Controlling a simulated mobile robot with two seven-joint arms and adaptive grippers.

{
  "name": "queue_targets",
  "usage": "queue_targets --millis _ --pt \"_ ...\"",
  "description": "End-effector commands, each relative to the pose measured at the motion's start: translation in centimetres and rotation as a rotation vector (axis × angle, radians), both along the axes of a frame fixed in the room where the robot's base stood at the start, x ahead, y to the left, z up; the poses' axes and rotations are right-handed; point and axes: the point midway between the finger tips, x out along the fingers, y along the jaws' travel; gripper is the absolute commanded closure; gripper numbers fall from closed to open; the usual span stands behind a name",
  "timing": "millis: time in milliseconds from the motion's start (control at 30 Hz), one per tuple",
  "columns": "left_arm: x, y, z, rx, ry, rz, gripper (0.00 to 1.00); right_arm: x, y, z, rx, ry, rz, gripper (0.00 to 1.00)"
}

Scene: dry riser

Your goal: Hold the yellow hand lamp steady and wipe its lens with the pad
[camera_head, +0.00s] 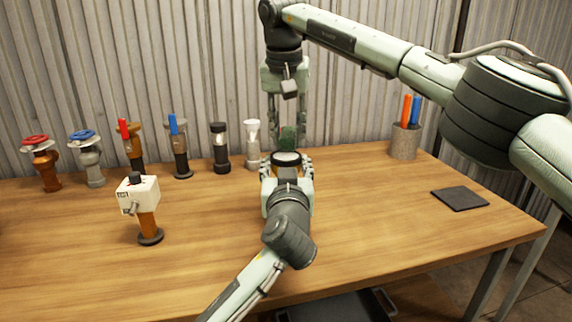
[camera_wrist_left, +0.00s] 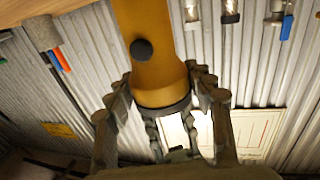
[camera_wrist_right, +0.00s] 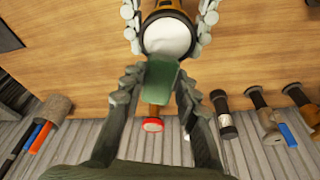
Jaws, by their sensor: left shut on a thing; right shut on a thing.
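The yellow hand lamp (camera_wrist_left: 150,60) is gripped by its barrel between the fingers of my left gripper (camera_head: 286,167). In the head view only its dark head (camera_head: 286,158) shows above those fingers. The right wrist view shows its round white lens (camera_wrist_right: 167,38), with left gripper fingers on both sides. My right gripper (camera_head: 288,134) points down from above, shut on the green pad (camera_head: 288,140). The pad also shows in the right wrist view (camera_wrist_right: 161,74), its edge at the rim of the lens. I cannot tell whether they touch.
Several valves and lamps stand along the back left, including a red-wheeled valve (camera_head: 40,160) and a black lamp (camera_head: 220,150). A white box on a post (camera_head: 140,195) stands left. A pen cup (camera_head: 404,142) and dark mat (camera_head: 460,198) lie right. The front right tabletop is clear.

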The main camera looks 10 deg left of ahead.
Motion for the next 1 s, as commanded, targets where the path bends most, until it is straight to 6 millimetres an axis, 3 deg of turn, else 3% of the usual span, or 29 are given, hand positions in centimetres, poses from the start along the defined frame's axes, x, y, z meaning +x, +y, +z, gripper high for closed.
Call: queue_targets --millis 500,1000 --pt "0.0 0.0 0.1 0.0 -0.003 0.0 0.87 -2.5 0.0 0.1 0.001 0.0 0.0 0.93" --pt "0.0 0.0 0.1 -0.001 -0.002 0.0 0.87 -2.6 0.0 0.8 0.001 -0.001 -0.002 0.93"
